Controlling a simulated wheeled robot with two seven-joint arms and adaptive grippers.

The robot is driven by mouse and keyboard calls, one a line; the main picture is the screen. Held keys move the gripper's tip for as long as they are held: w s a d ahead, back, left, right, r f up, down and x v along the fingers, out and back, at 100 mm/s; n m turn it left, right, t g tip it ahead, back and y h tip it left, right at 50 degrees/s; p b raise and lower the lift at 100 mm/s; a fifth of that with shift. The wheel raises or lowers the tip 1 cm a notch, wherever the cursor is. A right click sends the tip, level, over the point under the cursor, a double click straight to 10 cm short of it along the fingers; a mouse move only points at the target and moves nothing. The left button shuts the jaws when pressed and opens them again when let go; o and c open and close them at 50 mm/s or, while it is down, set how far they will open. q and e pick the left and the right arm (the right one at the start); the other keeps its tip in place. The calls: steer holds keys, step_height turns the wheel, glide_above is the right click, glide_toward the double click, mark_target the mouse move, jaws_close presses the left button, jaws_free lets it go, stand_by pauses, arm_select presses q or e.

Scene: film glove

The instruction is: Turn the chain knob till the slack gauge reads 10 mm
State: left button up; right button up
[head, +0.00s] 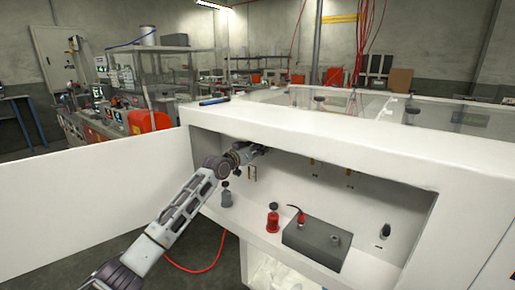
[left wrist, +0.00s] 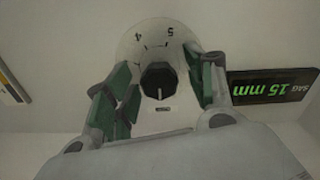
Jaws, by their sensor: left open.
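The black chain knob (left wrist: 158,80) sits on a round pale dial (left wrist: 140,38) marked with 4 and 5, in the left wrist view. My left gripper (left wrist: 160,92) is open, with one green-padded finger on each side of the knob and visible gaps between pads and knob. In the head view my left gripper (head: 257,150) reaches into the upper left of the white cabinet's recess; the knob and gauge cannot be made out there. My right gripper is not in view.
On the recess floor stand a grey bottle-like item (head: 226,198), a red one (head: 272,220) and a grey box (head: 318,243) with a red lever. The white cabinet (head: 330,135) has a top edge just above my gripper. An open white door (head: 90,185) extends left.

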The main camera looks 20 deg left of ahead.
arm_select(q)
steer(key=shift+w+d, duration=0.1)
steer(key=shift+w, duration=0.2)
steer(key=shift+c, duration=0.2)
steer(key=c, duration=1)
